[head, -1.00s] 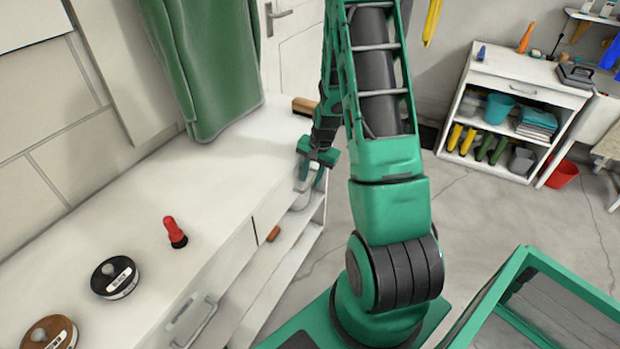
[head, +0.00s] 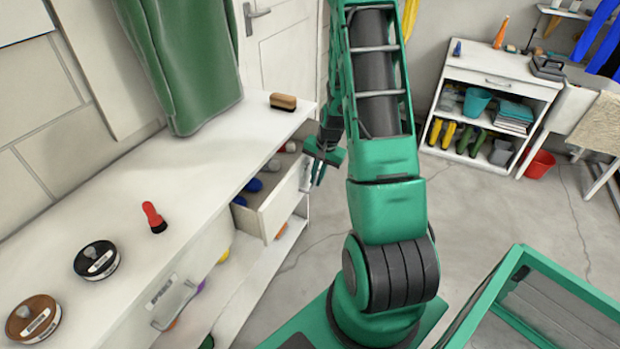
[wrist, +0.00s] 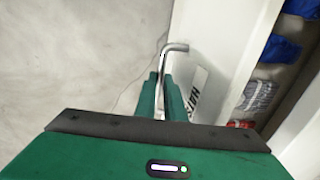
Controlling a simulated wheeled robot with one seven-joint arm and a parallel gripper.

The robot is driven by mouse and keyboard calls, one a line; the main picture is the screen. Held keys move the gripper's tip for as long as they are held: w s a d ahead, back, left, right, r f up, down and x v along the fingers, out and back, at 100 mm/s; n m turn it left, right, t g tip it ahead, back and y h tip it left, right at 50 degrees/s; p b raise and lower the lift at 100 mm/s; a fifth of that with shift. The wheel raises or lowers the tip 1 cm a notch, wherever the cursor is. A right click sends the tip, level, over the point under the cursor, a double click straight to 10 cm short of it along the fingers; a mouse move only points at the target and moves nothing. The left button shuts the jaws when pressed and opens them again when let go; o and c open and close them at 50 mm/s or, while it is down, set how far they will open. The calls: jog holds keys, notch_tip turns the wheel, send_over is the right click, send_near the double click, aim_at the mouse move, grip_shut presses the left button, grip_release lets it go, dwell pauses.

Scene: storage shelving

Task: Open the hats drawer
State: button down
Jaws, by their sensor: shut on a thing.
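The hats drawer (head: 281,207) stands pulled out from the white bench on its right side. Its front also shows in the wrist view (wrist: 215,50), with a label (wrist: 198,88) that appears to read HATS. Blue and grey items lie inside the drawer. My gripper (head: 319,172) is at the drawer front. In the wrist view my gripper (wrist: 163,85) is shut on the metal bar handle (wrist: 164,60), which passes between its two green fingers. The handle is mostly hidden in the head view.
A second closed drawer with a handle (head: 175,304) is nearer on the bench. A white shelf unit (head: 489,98) stands at the back right. Floor beside the drawer is clear.

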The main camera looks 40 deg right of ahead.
jog(key=s+d, duration=0.4)
jog(key=s, duration=0.7)
jog(key=shift+s+d, duration=0.3)
jog(key=shift+d, duration=0.1)
jog(key=c, duration=1.8)
grip_release()
jog(key=shift+c, duration=0.2)
jog(key=shift+r, duration=0.15)
notch_tip(320, 180, up, 10)
jog(key=s, duration=0.1)
jog(key=shift+s+d+r, duration=0.15)
jog(key=shift+s+d, duration=0.15)
jog(key=shift+d, duration=0.15)
